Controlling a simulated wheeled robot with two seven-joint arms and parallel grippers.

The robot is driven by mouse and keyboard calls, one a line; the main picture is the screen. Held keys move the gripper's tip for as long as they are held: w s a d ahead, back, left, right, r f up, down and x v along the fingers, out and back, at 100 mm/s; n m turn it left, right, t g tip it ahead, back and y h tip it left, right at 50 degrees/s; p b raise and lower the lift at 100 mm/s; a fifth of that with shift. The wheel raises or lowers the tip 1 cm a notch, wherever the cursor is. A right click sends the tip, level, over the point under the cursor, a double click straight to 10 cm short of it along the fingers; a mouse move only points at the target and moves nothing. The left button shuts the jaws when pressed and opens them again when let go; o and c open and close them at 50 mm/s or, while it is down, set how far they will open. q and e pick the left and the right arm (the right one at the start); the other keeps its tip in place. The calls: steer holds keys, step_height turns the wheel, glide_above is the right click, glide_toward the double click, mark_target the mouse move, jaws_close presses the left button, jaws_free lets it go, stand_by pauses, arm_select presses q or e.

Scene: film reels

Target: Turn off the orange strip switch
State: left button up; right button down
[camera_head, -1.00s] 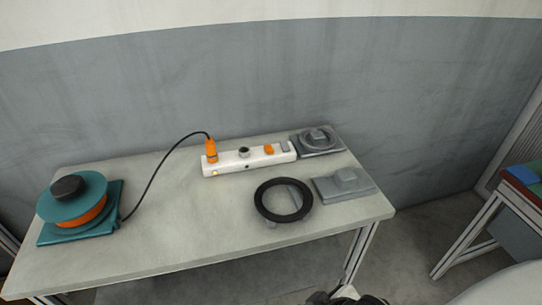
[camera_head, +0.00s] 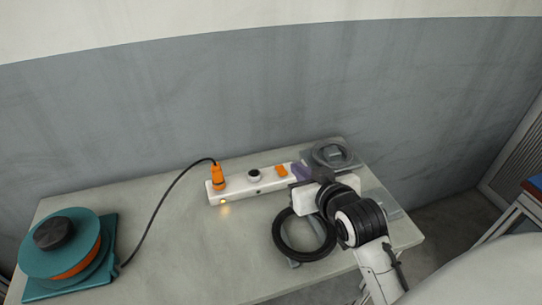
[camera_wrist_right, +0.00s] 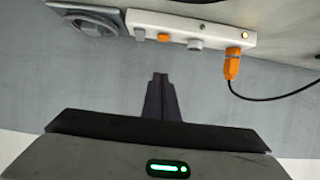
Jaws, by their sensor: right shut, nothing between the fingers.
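The white power strip (camera_head: 238,191) lies along the back of the table. Its orange switch (camera_head: 282,171) is near the right end; it also shows in the right wrist view (camera_wrist_right: 163,37). A round knob (camera_head: 254,176) sits mid-strip, and an orange plug (camera_head: 218,179) with a black cord stands at the left end. A small light glows by the plug. My right gripper (camera_head: 300,171) is shut and empty, over the strip's right end, just right of the orange switch. In the right wrist view its closed fingers (camera_wrist_right: 160,78) appear apart from the strip. My left gripper is not in view.
A teal reel (camera_head: 60,243) stands on the table's left, joined to the cord. A grey round fixture (camera_head: 345,155) is behind right. The table's (camera_head: 170,250) middle is clear.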

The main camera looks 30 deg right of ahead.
glide_above(281, 170)
steer(key=s, duration=0.2)
steer(key=f, duration=0.4)
steer(key=shift+a+b, duration=0.2)
steer(key=shift+b, duration=0.1)
steer(key=f, duration=0.2)
steer(key=shift+s+a+f, duration=0.1)
steer(key=shift+s+f, duration=0.4)
steer(key=shift+f, duration=0.5)
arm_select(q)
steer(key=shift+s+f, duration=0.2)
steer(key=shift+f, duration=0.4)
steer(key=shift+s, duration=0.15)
